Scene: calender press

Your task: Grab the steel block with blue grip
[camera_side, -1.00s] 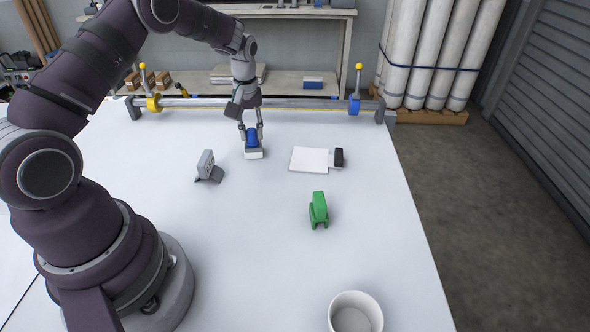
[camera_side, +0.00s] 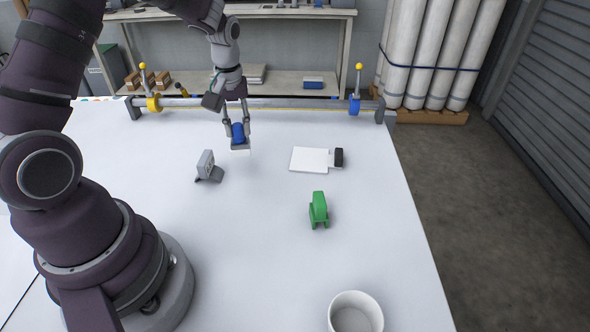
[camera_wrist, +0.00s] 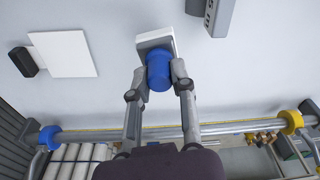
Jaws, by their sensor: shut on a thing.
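The steel block with blue grip (camera_side: 239,144) is between the fingers of my gripper (camera_side: 238,134) in the side view, near the back left of the white table. My gripper is shut on the blue grip, which also shows in the wrist view (camera_wrist: 159,70) between the two fingertips (camera_wrist: 160,76). The block's steel base hangs below the fingers, apart from the table. In the wrist view a white face shows along the base's far edge.
A grey tool (camera_side: 207,167) stands left of the block. A white pad with a black end (camera_side: 310,160) and a green object (camera_side: 318,209) lie to the right. A white cup (camera_side: 355,314) stands at the front. A metal bar (camera_side: 270,104) spans the table's back.

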